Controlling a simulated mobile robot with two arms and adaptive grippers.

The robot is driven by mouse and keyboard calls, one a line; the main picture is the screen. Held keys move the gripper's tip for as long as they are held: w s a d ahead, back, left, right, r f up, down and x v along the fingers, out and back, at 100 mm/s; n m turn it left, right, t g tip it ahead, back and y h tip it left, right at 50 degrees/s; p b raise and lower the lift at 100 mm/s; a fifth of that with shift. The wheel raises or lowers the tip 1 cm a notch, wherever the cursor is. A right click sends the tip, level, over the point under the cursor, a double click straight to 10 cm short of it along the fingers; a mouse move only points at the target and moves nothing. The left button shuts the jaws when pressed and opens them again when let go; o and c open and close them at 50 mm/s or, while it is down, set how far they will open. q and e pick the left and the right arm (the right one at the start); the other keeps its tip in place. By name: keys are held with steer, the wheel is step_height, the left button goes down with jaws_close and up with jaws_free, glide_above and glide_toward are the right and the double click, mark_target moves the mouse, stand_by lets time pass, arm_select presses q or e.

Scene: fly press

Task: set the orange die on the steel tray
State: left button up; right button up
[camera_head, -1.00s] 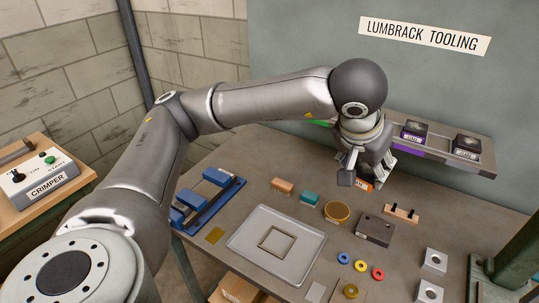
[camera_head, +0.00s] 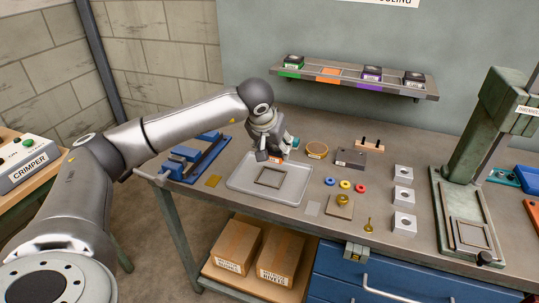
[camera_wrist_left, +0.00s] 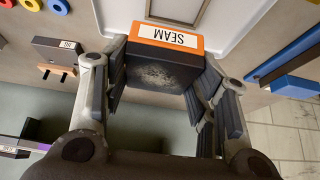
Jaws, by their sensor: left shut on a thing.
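The orange die (camera_wrist_left: 165,60) is a dark block with an orange band and a white label reading SEAM. My left gripper (camera_wrist_left: 163,78) is shut on it, with a finger on each side, in the left wrist view. In the head view my left gripper (camera_head: 268,155) is over the back edge of the steel tray (camera_head: 240,184), and only a sliver of orange shows below it. I cannot tell whether the die touches the tray. The tray is a shallow grey tray with a square outline frame (camera_head: 269,178) in it. My right gripper is not in view.
The wall shelf (camera_head: 345,81) holds green, purple and dark dies, with an empty orange spot (camera_head: 329,73) between them.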

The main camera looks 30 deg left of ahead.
arm_select(q)
steer(key=shift+w+a+f, duration=0.15)
steer(key=shift+a+f, duration=0.3)
steer(key=shift+a, duration=0.2)
steer(key=shift+f+b, duration=0.45)
steer(key=shift+b, duration=0.1)
steer(key=shift+f+b, duration=0.5)
steer(key=shift+f, duration=0.25)
steer(key=shift+f+b, duration=1.45)
steer(key=shift+f, duration=0.6)
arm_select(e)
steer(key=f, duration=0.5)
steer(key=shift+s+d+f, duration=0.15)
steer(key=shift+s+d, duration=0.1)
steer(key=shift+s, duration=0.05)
arm_select(q)
steer(key=shift+s+d+r, duration=0.1)
steer(key=shift+s, duration=0.1)
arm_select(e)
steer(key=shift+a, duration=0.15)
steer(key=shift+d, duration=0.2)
arm_select(q)
steer(key=shift+f+b, duration=0.45)
steer(key=shift+f, duration=0.1)
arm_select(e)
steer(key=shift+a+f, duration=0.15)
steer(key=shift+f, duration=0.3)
